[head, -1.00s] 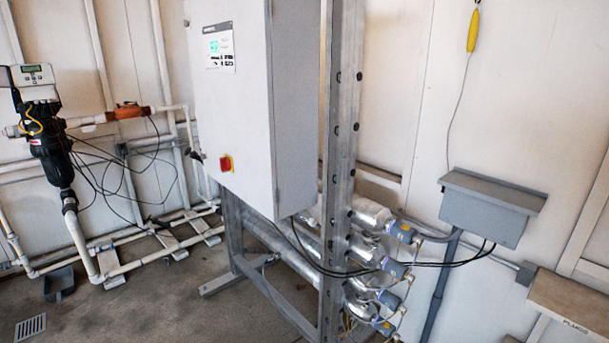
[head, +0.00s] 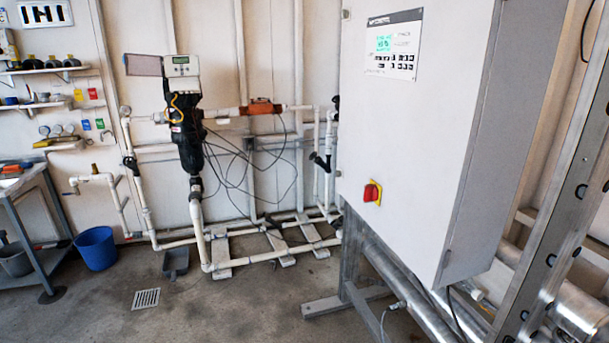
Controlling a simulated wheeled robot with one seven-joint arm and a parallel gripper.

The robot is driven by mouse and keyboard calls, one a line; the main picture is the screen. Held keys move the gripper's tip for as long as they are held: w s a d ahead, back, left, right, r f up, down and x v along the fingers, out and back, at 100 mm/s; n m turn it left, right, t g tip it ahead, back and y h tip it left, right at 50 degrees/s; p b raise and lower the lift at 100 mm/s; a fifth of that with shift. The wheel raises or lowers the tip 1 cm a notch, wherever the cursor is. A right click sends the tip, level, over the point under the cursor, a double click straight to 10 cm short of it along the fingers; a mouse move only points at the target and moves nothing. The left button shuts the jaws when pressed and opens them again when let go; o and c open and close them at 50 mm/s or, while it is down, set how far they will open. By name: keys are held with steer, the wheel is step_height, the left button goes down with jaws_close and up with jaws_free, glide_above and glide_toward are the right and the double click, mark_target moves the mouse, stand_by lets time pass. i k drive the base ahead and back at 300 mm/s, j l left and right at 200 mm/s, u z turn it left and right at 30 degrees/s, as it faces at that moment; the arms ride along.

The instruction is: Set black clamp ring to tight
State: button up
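The black clamp ring cannot be told apart for sure in the head view. A black filter-like unit (head: 189,130) with a grey display head (head: 181,65) stands on white piping left of centre; any ring on it is too small to make out. Metal reactor tubes (head: 408,308) run low under the grey cabinet (head: 415,130), partly hidden by it and by the steel frame (head: 565,190). My gripper is not in view.
A red and yellow switch (head: 372,193) is on the cabinet front. A blue bucket (head: 96,248) and a grey cart (head: 40,235) stand at the left. White pipes (head: 160,243) run along the wall.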

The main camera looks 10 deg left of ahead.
mark_target(189, 138)
steer(key=i+j+u, duration=0.25)
steer(key=u, duration=0.15)
steer(key=i+u, duration=0.8)
steer(key=i+l+u, duration=0.15)
steer(key=i+u, duration=0.25)
steer(key=i+z, duration=0.15)
steer(key=i, duration=0.5)
steer(key=i+j+z, duration=0.15)
steer(key=i, duration=0.5)
steer(key=i+j+z, duration=0.15)
steer(key=i, duration=0.5)
steer(key=i+z, duration=0.2)
steer(key=i, duration=0.95)
